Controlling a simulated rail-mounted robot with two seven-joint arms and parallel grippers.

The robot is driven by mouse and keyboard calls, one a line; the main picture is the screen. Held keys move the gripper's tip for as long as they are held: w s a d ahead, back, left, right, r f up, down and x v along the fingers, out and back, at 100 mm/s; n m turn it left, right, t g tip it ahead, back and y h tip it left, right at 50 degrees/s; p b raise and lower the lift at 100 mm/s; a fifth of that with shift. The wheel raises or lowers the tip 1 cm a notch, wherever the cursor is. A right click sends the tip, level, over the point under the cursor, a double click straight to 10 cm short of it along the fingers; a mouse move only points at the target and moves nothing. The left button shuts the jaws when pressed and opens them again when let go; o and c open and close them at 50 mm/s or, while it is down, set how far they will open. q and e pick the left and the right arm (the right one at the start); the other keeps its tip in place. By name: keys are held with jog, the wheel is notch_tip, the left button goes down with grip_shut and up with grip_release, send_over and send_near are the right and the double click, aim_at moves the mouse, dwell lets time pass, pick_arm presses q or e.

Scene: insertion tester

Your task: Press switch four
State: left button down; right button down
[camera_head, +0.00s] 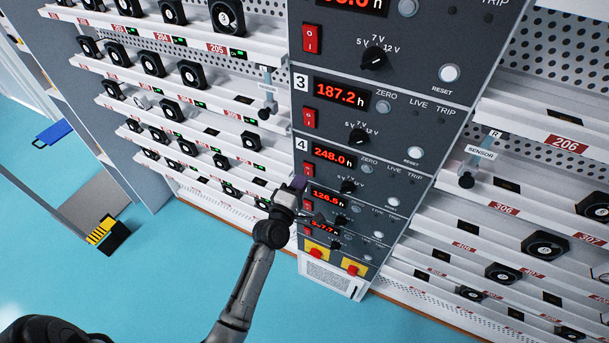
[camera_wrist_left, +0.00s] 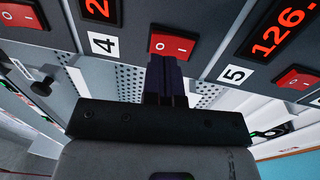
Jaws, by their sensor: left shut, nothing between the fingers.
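Switch four is a red rocker marked O and I (camera_wrist_left: 174,45), beside the white label 4 (camera_wrist_left: 103,44) in the left wrist view. My left gripper (camera_head: 299,183) is shut and empty at the panel's left edge. In the left wrist view its dark fingertips (camera_wrist_left: 165,62) overlap the switch's lower edge. I cannot tell whether they touch it. My right gripper is not in view.
Switch three (camera_head: 310,117) is above and the switch beside label 5 (camera_wrist_left: 298,78) is on the other side. Shelves of black fans (camera_head: 192,74) flank the panel. Yellow-backed red buttons (camera_head: 317,250) sit at its foot. The blue floor (camera_head: 180,270) is open at the left.

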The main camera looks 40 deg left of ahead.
aim_at(308, 168)
pick_arm(q)
jog(key=shift+x, duration=1.45)
jog(key=shift+w+a+r+p, duration=0.15)
jog(key=shift+r+p, duration=0.25)
jog(key=shift+p, duration=0.5)
jog(key=shift+f+g, duration=0.25)
jog(key=shift+g, duration=0.05)
jog(key=shift+f, duration=0.1)
